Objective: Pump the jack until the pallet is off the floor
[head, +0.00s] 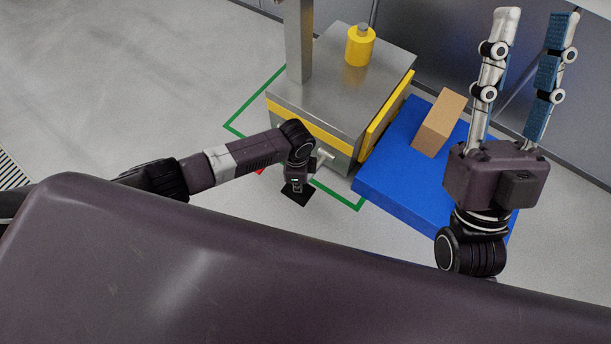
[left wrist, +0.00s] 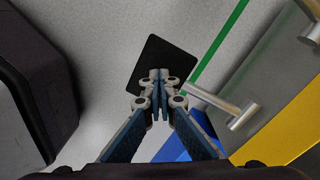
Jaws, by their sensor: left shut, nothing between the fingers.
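A grey metal block with yellow edges (head: 325,95) stands inside a green floor outline in the head view. A silver bar (head: 325,157) sticks out low on its near side; in the left wrist view the bar (left wrist: 236,118) is right of my fingers. A black square pad (left wrist: 165,45) lies on the floor. My left gripper (left wrist: 159,74) is shut and empty, its fingertips in front of the pad in that view; whether they touch is unclear. It looks apart from the bar. My right gripper (head: 536,15) is open and empty, pointing up. I cannot tell which part is the pallet.
A yellow cylinder (head: 360,45) and an upright grey post (head: 299,40) are on the block. Right of it, a blue platform (head: 400,190) carries a brown box (head: 439,123) near my right arm. Bare floor (head: 150,100) lies left of the block.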

